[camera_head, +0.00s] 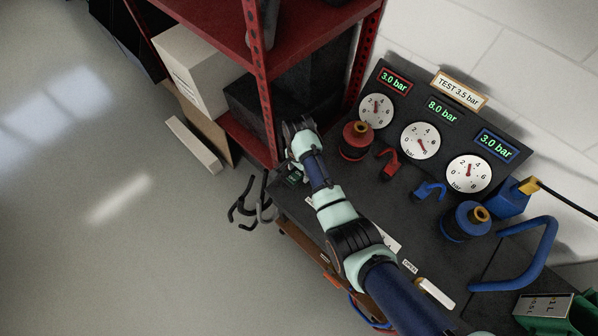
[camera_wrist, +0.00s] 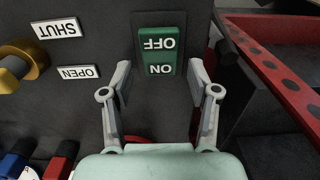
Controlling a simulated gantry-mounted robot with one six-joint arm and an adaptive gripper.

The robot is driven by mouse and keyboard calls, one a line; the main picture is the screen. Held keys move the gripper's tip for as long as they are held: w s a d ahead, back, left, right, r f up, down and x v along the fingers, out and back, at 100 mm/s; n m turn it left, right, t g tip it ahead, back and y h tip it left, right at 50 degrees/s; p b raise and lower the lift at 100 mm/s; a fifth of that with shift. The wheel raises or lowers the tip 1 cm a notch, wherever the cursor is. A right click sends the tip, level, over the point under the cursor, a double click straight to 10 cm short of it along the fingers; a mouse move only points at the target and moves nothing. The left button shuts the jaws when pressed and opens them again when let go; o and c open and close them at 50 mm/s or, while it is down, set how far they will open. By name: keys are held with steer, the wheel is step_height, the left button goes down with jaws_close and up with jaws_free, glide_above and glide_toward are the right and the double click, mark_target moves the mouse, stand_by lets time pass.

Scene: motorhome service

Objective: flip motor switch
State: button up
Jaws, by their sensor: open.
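The motor switch (camera_wrist: 158,52) is a green rocker marked OFF and ON, upside down in the wrist view, on a dark panel. My gripper (camera_wrist: 160,82) is open, its two grey fingers on either side of the switch's lower end in that view. I cannot tell whether the fingers touch the panel or the switch. In the head view my gripper (camera_head: 297,128) is at the far left end of the dark bench, by the red shelf post. The switch is hard to make out in the head view, close to my arm.
A brass valve (camera_wrist: 22,62) sits beside SHUT and OPEN labels in the wrist view. The red shelf (camera_head: 262,90) stands close to my gripper. Gauges (camera_head: 420,140) read 3.0, 8.0 and 3.0 bar under a TEST 3.5 bar sign. Red and blue regulators (camera_head: 466,222) stand on the bench.

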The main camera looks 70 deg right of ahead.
jaws_close()
steer(key=shift+a+r+h+p, duration=0.2)
steer(key=shift+r+h+p, duration=0.25)
steer(key=shift+p, duration=0.7)
steer(key=shift+w+a+r+g+h+p, duration=0.15)
steer(key=shift+g+h+p, duration=0.25)
steer(key=shift+p, duration=0.4)
steer(key=shift+w+a+f+g+h+p, duration=0.15)
steer(key=shift+g+h+p, duration=0.1)
steer(key=shift+h, duration=0.3)
steer(key=shift+s+d+f+g+h+p, duration=0.1)
steer(key=shift+g+h, duration=0.15)
steer(key=shift+h, duration=0.25)
jaws_free()
steer(key=shift+a, duration=0.1)
